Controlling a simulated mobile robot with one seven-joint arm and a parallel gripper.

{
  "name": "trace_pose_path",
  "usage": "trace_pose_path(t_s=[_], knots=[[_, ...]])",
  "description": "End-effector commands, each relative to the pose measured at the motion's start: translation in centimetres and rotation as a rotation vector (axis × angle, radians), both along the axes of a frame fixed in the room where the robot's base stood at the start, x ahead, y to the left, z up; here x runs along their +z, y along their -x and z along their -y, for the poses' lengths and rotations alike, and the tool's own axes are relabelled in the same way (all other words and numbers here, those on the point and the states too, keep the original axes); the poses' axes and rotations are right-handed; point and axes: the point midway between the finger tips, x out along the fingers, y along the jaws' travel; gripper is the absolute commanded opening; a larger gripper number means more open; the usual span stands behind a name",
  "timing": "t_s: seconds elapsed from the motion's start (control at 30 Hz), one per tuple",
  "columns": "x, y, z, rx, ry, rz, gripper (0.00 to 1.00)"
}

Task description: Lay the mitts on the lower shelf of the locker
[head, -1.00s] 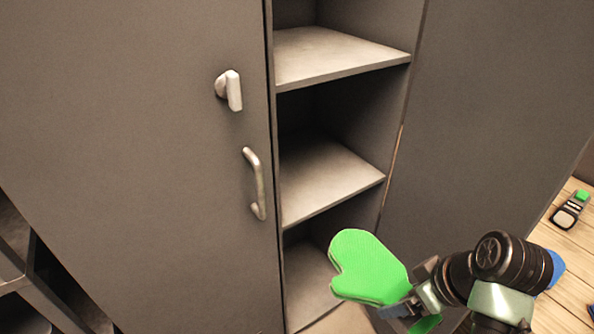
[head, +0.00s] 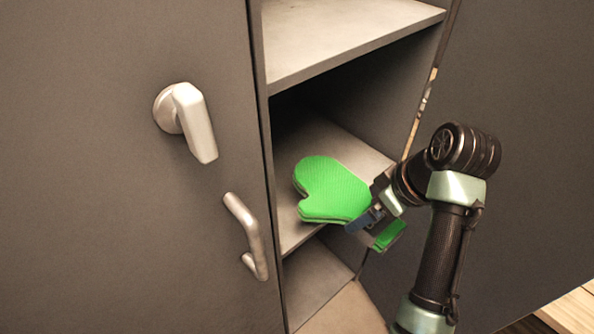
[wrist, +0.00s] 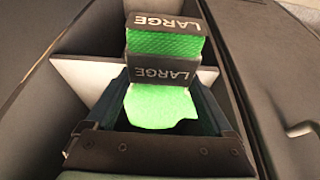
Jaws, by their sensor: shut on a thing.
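The green mitts (head: 332,192) are held flat, thumb side to the left, at the open front of the locker. My gripper (head: 368,217) is shut on their cuff end. In the wrist view the mitts (wrist: 160,108) lie between my fingers, with dark cuff bands reading "LARGE". The locker (head: 405,110) has several open shelf levels. The mitts overlap a middle shelf (head: 345,146) in the head view; whether they touch it I cannot tell. A lower level (head: 315,278) shows beneath, and an upper shelf (head: 335,35) above.
A closed grey door (head: 100,230) with a latch knob (head: 190,122) and a bar handle (head: 247,235) stands just left of the opening. A wooden surface (head: 575,312) shows at the lower right.

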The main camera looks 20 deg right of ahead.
Motion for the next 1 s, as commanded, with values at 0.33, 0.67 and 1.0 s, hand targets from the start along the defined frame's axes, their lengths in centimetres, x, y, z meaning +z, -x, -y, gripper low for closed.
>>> trace_pose_path(t_s=[0.33, 0.67, 1.0], knots=[[0.0, -9.1, -3.3, 0.004, 0.002, 0.0, 0.22], [0.0, -15.3, -5.6, 0.001, 0.002, 0.001, 0.22], [-3.8, -15.3, -5.6, -0.001, -0.001, -0.002, 0.22]])
